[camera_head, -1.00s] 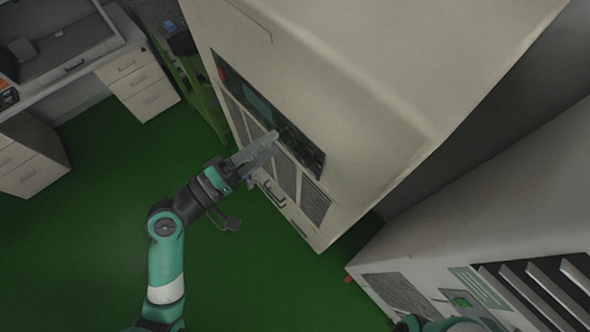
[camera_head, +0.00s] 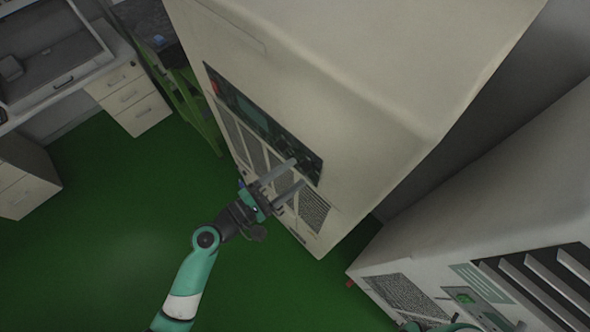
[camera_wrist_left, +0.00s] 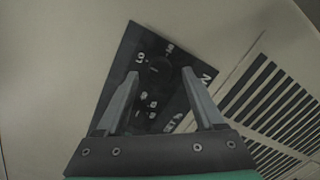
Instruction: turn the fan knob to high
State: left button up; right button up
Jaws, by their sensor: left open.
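The white machine's dark control panel (camera_head: 262,118) is on its front face in the head view. The panel also shows in the left wrist view (camera_wrist_left: 121,58), with white markings. A dark round knob (camera_wrist_left: 158,70) sits among these markings, between my fingertips in the picture; its pointer setting is too dark to read. My left gripper (camera_head: 298,172) is open and empty, its two fingers reaching to the panel's lower right end. Its fingers also show in the left wrist view (camera_wrist_left: 160,73), one on each side of the knob. I cannot tell whether they touch it. My right gripper is not visible.
Vent grilles (camera_head: 313,207) lie below the panel. A second white machine (camera_head: 440,250) stands at the right, with part of my right arm in front at the bottom edge. Drawer cabinets (camera_head: 130,97) and a green stand (camera_head: 190,100) are at the left. Green floor is free between.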

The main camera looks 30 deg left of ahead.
pick_arm(q)
jog(key=shift+w+d, duration=0.3)
jog(key=shift+w, duration=0.35)
jog(key=shift+c, duration=0.3)
grip_shut()
